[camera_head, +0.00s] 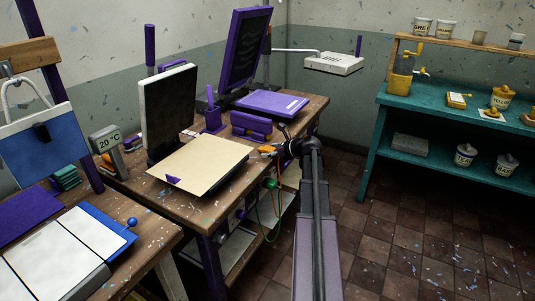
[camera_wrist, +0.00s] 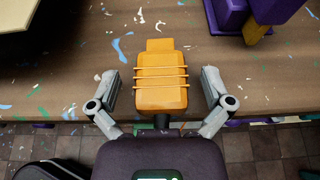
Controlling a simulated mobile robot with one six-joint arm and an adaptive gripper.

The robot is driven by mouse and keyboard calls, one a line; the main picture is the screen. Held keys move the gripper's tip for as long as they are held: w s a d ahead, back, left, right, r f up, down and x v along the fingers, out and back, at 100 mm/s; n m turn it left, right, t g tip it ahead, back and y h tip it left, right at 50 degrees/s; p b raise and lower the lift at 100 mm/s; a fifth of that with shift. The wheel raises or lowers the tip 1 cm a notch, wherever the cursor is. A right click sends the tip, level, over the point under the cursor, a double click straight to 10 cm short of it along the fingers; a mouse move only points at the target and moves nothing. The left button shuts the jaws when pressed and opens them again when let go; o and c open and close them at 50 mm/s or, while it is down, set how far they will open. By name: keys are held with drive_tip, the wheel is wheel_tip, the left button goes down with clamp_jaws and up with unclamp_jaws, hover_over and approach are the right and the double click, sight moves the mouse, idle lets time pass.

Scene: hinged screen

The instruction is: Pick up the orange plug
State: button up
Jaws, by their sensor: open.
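The orange plug (camera_wrist: 161,82) lies near the edge of the wooden workbench in the wrist view, with ridges across its body and a dark stub at its near end. It also shows small in the head view (camera_head: 267,149), at the bench's right edge. My gripper (camera_wrist: 159,75) is open, with one finger on each side of the plug and a visible gap on both sides. In the head view my gripper (camera_head: 282,149) is beside the plug at the bench edge. I cannot tell its exact height over the bench.
The workbench (camera_head: 205,205) carries a cream board (camera_head: 198,163), an upright dark panel (camera_head: 168,110) and a purple hinged screen (camera_head: 245,50). A purple block (camera_wrist: 228,14) is beyond the plug to the right. Cords hang below the bench edge. A teal shelf (camera_head: 445,125) stands right, across open floor.

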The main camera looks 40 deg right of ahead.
drive_tip(key=c, duration=1.2)
drive_tip(key=shift+r, duration=0.1)
drive_tip(key=shift+c, duration=0.2)
wheel_tip(320, 180, up, 3)
drive_tip(key=p, duration=0.3)
drive_tip(key=s+a+r+p, duration=0.1)
drive_tip(key=s+a, duration=0.2)
drive_tip(key=s, duration=0.4)
drive_tip(key=s+a+p, duration=0.1)
drive_tip(key=s+a, duration=0.3)
drive_tip(key=s, duration=0.3)
drive_tip(key=shift+s+a+r, duration=0.15)
drive_tip(key=shift+r, duration=0.25)
